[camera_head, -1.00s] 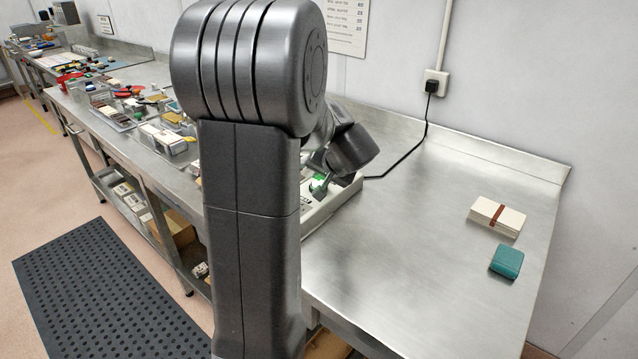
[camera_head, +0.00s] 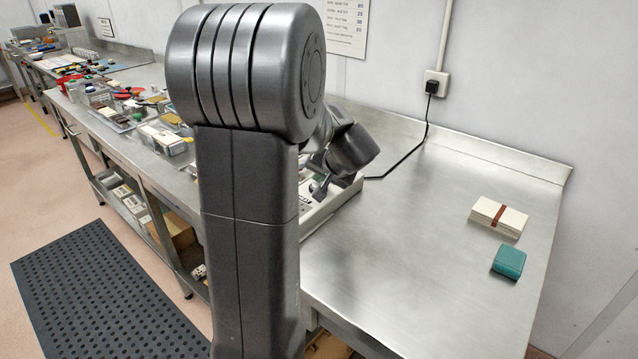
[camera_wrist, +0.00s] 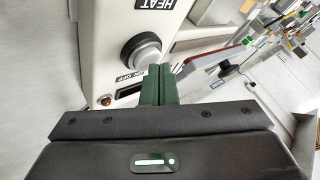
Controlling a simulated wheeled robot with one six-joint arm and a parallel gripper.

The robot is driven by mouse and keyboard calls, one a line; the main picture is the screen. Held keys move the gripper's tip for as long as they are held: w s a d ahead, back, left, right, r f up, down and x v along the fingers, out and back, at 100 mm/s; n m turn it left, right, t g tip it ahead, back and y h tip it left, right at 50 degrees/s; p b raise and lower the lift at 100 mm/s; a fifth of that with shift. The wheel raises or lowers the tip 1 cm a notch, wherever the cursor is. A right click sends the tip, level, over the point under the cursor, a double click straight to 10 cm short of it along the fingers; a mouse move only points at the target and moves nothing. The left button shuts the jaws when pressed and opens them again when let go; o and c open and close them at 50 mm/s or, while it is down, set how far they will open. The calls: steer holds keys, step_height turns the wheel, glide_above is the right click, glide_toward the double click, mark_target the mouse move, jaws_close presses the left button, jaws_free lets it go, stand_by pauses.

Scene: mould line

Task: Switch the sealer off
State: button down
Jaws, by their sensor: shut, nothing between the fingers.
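The sealer (camera_wrist: 95,45) is a pale box with a HEAT label and a grey round knob (camera_wrist: 141,53). Below the knob is a dark switch (camera_wrist: 128,92) marked ON OFF, partly hidden by my gripper. A small red-orange lamp (camera_wrist: 106,100) sits beside the switch; I cannot tell whether it is lit. My gripper (camera_wrist: 159,72) is shut and empty, its green fingers together right next to the switch; I cannot tell whether they touch it. The switch's position is unclear. In the head view the sealer (camera_head: 342,203) stands on the bench, mostly behind my arm.
A black cable runs from the sealer to a wall socket (camera_head: 436,83). A banded stack of cards (camera_head: 498,216) and a teal box (camera_head: 508,262) lie on the steel bench at right. The bench (camera_head: 420,250) between is clear. Trays and small goods crowd the left bench.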

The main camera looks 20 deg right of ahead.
steer(key=shift+r, duration=0.2)
steer(key=shift+r+p, duration=1.7)
steer(key=shift+r, duration=1.3)
